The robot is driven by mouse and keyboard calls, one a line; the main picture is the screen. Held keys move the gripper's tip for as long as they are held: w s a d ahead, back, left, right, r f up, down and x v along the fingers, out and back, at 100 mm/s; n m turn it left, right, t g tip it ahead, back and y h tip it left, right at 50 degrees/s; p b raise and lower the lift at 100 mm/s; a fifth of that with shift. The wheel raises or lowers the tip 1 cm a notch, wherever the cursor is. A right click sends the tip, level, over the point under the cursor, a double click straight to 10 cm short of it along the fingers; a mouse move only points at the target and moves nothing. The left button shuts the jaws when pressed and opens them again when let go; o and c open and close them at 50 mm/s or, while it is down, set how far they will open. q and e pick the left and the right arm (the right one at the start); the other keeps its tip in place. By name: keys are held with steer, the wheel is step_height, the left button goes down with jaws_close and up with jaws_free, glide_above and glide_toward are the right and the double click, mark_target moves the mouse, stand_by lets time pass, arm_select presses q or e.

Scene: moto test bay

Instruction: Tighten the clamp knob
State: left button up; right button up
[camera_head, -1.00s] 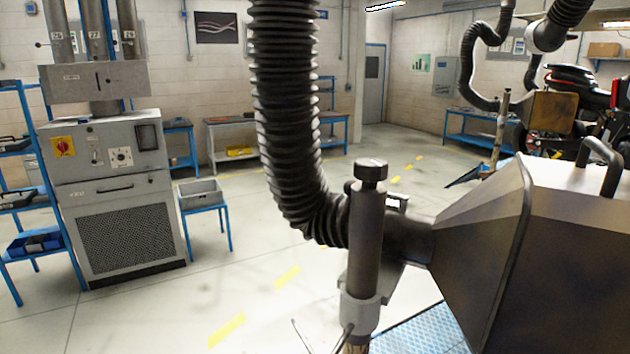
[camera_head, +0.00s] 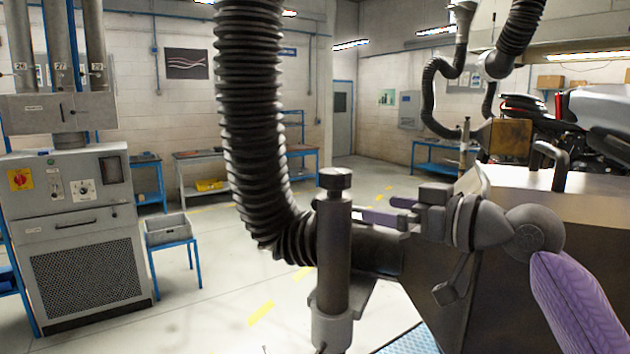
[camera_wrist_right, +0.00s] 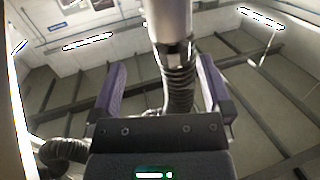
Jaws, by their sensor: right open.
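My left gripper is not in view.
A thick black ribbed hose (camera_head: 250,110) hangs close behind the post and joins a large dark metal hood (camera_head: 500,270) below my right arm. A grey cabinet (camera_head: 75,225) and a blue stand with a grey bin (camera_head: 167,230) are at the left. Open floor lies between.

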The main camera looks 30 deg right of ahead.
mark_target(349, 181)
steer(key=shift+n+y, duration=0.3)
steer(key=shift+y, duration=0.2)
steer(key=w+a+r+p, duration=0.1)
steer(key=w+p, duration=0.1)
steer(key=w+a+r+p, duration=0.1)
steer(key=w+p, duration=0.1)
steer(key=w+a+r+p, duration=0.1)
steer(key=w+a+p, duration=0.1)
steer(key=w, duration=0.1)
steer(key=shift+w+r, duration=0.1)
steer(key=shift+r, duration=0.3)
steer(key=shift+w+a+f, duration=0.25)
steer(key=shift+w, duration=0.25)
steer(key=shift+c, duration=0.3)
